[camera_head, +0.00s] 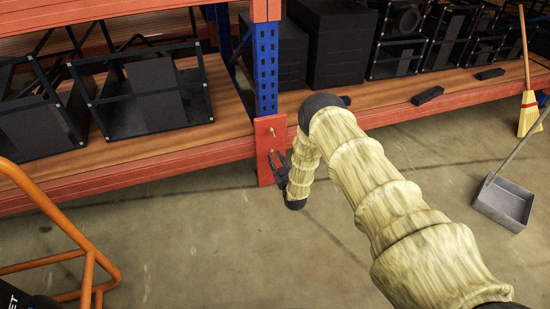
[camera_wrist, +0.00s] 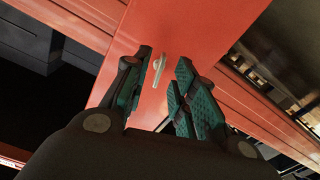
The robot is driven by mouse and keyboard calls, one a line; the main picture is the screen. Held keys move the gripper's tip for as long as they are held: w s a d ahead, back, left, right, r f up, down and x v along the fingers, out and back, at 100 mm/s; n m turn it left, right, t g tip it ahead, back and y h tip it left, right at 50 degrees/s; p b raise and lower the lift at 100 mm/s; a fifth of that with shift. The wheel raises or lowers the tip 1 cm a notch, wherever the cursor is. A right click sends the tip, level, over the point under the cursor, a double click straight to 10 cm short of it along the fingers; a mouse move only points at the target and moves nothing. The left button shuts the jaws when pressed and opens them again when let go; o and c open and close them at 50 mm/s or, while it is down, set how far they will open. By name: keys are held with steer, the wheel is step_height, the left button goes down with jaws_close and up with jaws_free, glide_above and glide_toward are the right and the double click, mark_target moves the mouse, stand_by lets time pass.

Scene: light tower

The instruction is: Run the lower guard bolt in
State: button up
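The red guard plate (camera_head: 268,140) is at the foot of the blue rack upright. A small pale bolt (camera_head: 272,131) stands out of its upper part. The lower part is partly covered by my gripper (camera_head: 279,164), which is at the plate's right side. In the wrist view the red plate (camera_wrist: 190,28) fills the upper middle. A silver bolt (camera_wrist: 157,68) sticks out of it, seen between the tips of my gripper (camera_wrist: 164,60). The fingers are open, with gaps on both sides of the bolt. I cannot tell which bolt this is. A thin pale sliver shows lower between the fingers.
The blue upright (camera_head: 266,68) rises above the plate. Orange shelf beams (camera_head: 125,173) run to both sides, with black crates (camera_head: 155,95) on the boards. An orange rail frame (camera_head: 65,225) is at lower left, a dustpan (camera_head: 503,203) and broom (camera_head: 530,110) at right. The floor between is clear.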

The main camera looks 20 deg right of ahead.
steer(key=s, duration=0.9)
steer(key=shift+s+d, duration=0.2)
steer(key=shift+s, duration=0.05)
steer(key=s+a+f+m+g, duration=0.15)
steer(key=s+f+g, duration=0.3)
steer(key=s, duration=0.75)
steer(key=s+a+f+m+g, duration=0.15)
steer(key=s+f+g, duration=0.3)
steer(key=s, duration=0.65)
steer(key=s+a+r+g, duration=0.1)
steer(key=s+r+g, duration=0.15)
steer(key=s, duration=0.75)
steer(key=s+r+m+g, duration=0.1)
steer(key=s+r+g, duration=0.15)
steer(key=s, duration=0.65)
steer(key=s+a+r+g, duration=0.15)
steer(key=s+g, duration=0.25)
steer(key=s, duration=0.6)
step_height(320, 180, up, 36)
steer(key=p, duration=3.4)
steer(key=shift+d+f+h+p, duration=0.25)
steer(key=shift+d+h+p, duration=0.05)
steer(key=shift+d+p, duration=0.1)
